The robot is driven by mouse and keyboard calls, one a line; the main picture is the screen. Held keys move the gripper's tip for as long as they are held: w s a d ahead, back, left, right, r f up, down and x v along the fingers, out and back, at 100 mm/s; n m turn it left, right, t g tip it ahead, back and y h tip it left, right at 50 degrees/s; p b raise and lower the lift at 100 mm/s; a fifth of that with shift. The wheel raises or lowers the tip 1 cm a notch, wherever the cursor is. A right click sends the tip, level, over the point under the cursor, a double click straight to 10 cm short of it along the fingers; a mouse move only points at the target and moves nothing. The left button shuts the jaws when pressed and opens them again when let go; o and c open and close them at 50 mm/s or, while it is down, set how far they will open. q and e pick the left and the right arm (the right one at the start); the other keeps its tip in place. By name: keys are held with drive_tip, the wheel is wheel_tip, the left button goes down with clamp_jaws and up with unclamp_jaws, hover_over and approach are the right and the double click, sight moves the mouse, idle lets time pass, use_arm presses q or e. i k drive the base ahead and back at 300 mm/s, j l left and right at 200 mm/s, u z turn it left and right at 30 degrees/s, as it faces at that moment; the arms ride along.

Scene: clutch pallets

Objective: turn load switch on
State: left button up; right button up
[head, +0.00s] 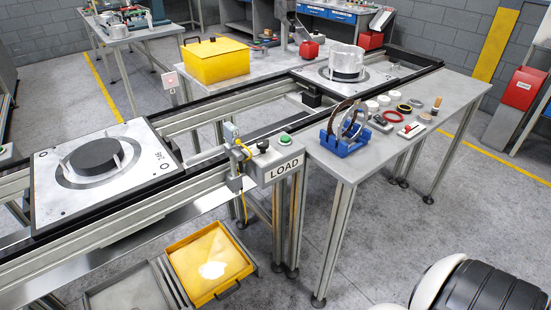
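The load switch box (279,166) is grey, with a white label reading LOAD, and is mounted at the front side of the conveyor rail near the middle of the view. On its top are a green button (285,140) and a small black knob (263,145). I cannot tell from this view which position the switch is in. Neither of my grippers is in view. A black and white rounded part at the lower right seems to be a piece of my own body.
A pallet (60,199) with a black disc sits on the conveyor at left; another pallet (390,83) carries a metal cylinder. The workbench (375,165) at right holds a blue stand (344,146) and small parts. A yellow tray (187,257) lies low in front.

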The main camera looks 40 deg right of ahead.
sight(263, 146)
drive_tip(key=l+z, duration=0.1)
drive_tip(key=l, duration=0.45)
drive_tip(key=i+l, duration=0.15)
drive_tip(key=l, duration=0.4)
drive_tip(key=l+z, duration=0.15)
drive_tip(key=l, duration=0.45)
